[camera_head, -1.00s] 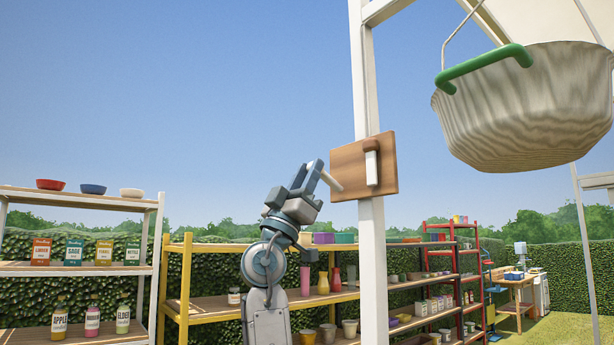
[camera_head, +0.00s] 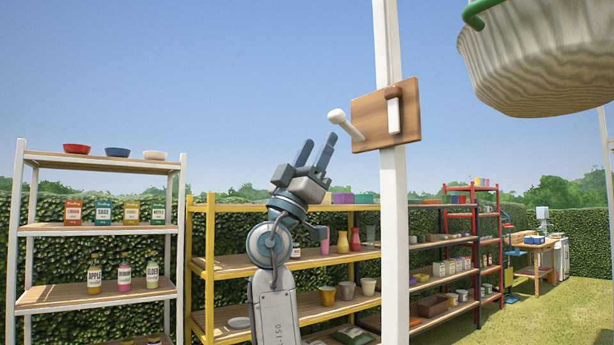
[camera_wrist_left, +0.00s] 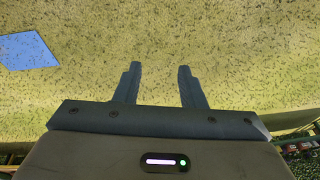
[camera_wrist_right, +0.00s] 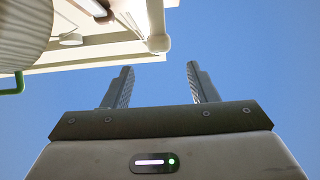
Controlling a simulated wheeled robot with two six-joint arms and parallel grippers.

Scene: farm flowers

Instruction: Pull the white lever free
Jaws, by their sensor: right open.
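The white lever (camera_head: 347,125) is a round-tipped peg sticking out to the upper left from a wooden board (camera_head: 370,122) on a white post. A second white piece with a brown top (camera_head: 394,113) is upright on the board. My right gripper (camera_head: 317,143) is open and empty, below and left of the lever's tip, with a gap between them. In the right wrist view the lever (camera_wrist_right: 156,25) shows above the open fingers (camera_wrist_right: 160,72), apart from them. In the left wrist view my left gripper (camera_wrist_left: 158,75) is open and empty above grass.
A striped hanging basket (camera_head: 540,55) with a green handle hangs at the upper right. The white post (camera_head: 394,230) stands below the board. A yellow shelf (camera_head: 230,270) and a white shelf (camera_head: 90,230) with bottles and seed packets stand behind. Open sky surrounds the board's left side.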

